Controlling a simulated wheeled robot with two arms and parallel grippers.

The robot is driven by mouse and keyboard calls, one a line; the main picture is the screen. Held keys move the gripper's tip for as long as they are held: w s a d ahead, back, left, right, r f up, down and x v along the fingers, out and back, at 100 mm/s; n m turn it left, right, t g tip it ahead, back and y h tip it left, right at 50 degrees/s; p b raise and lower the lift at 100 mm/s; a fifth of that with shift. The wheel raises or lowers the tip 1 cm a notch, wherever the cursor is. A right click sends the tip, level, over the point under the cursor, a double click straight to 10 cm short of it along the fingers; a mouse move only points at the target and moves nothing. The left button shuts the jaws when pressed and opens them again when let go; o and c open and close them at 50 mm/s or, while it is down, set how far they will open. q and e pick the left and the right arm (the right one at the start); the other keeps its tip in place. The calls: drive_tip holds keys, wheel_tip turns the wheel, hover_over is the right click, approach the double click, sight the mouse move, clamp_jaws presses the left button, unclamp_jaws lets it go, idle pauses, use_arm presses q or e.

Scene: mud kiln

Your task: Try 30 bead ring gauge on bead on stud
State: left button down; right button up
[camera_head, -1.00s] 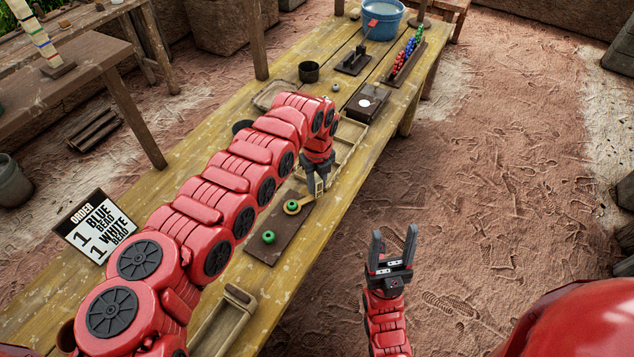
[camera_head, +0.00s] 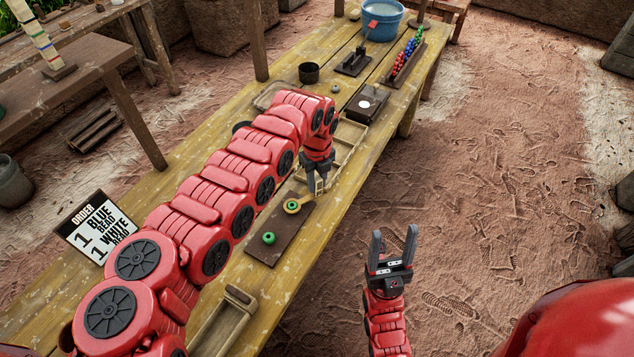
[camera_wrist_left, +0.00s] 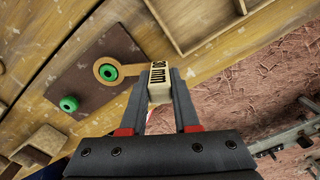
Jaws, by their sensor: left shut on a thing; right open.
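My left gripper (camera_head: 318,188) is shut on the pale, printed handle block (camera_wrist_left: 159,82) of the ring gauge. The gauge's flat tan ring (camera_wrist_left: 97,76) surrounds a green bead (camera_wrist_left: 108,70) on the dark board (camera_wrist_left: 88,62) in the left wrist view. I cannot tell whether the ring touches the bead or how far down it sits. A second green bead (camera_head: 268,238) stands on the same board, nearer the front, apart from the gauge. My right gripper (camera_head: 394,240) is open and empty, off the table's right side.
A wooden tray (camera_head: 350,150) lies just behind the left gripper. A dark box (camera_head: 367,103), a rack of coloured beads (camera_head: 405,62) and a blue bucket (camera_head: 382,20) stand farther back. An order sign (camera_head: 92,228) is at left, an open wooden box (camera_head: 222,325) at the front.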

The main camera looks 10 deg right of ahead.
use_arm(q)
drive_tip(key=shift+r+p, duration=0.9)
drive_tip(key=shift+r, duration=1.65)
